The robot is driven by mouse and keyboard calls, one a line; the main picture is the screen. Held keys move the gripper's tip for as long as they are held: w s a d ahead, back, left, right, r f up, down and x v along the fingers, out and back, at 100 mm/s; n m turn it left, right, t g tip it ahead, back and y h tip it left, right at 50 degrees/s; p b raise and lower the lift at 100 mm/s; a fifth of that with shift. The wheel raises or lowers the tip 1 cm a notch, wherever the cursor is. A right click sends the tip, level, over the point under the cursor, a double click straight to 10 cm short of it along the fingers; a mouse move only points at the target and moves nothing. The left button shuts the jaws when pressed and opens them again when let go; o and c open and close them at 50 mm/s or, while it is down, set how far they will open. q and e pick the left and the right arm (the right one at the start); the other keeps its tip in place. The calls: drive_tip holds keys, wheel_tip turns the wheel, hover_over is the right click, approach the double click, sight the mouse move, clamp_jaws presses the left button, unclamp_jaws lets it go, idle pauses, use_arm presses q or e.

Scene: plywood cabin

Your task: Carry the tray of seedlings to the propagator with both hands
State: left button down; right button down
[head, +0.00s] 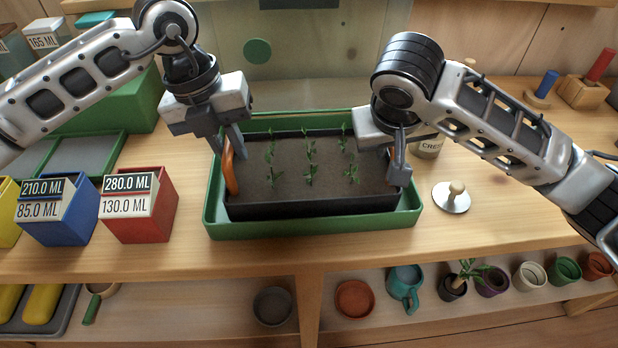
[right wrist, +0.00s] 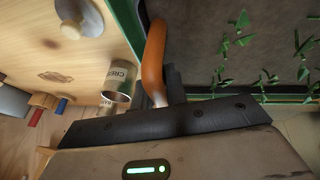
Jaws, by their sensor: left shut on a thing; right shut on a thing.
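The seedling tray (head: 310,207) is black, filled with dark soil, and holds several small green seedlings (head: 309,174). It sits inside the rim of a green propagator base (head: 312,230) on the bench; whether it touches the bottom is hidden. My left gripper (head: 232,150) is shut on the tray's left orange handle (head: 231,172). My right gripper (head: 399,172) is shut at the tray's right end, where the head view hides the handle. The right wrist view shows that orange handle (right wrist: 154,58) at the fingers, with soil and seedlings beside it.
A blue box (head: 60,218) and a red box (head: 140,215) with volume labels stand left of the green base. A knobbed metal disc (head: 451,197) and a labelled can (head: 429,147) are to its right.

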use_arm(q)
drive_tip(key=shift+a+f+b, duration=0.1)
drive_tip(key=shift+f+b, duration=0.45)
drive_tip(key=shift+f, duration=0.15)
use_arm(e)
drive_tip(key=shift+d+f, duration=0.1)
drive_tip(key=shift+f, duration=0.6)
use_arm(q)
drive_tip(key=c, duration=1.4)
unclamp_jaws()
drive_tip(key=shift+r, duration=0.2)
use_arm(e)
drive_tip(key=c, duration=1.4)
unclamp_jaws()
drive_tip(key=shift+r, duration=0.2)
use_arm(q)
drive_tip(key=shift+r, duration=0.55)
wheel_tip(320, 180, up, 11)
drive_tip(key=a, duration=0.2)
drive_tip(key=shift+a+f, duration=0.15)
drive_tip(key=shift+f, duration=0.05)
use_arm(e)
drive_tip(key=v, duration=1.2)
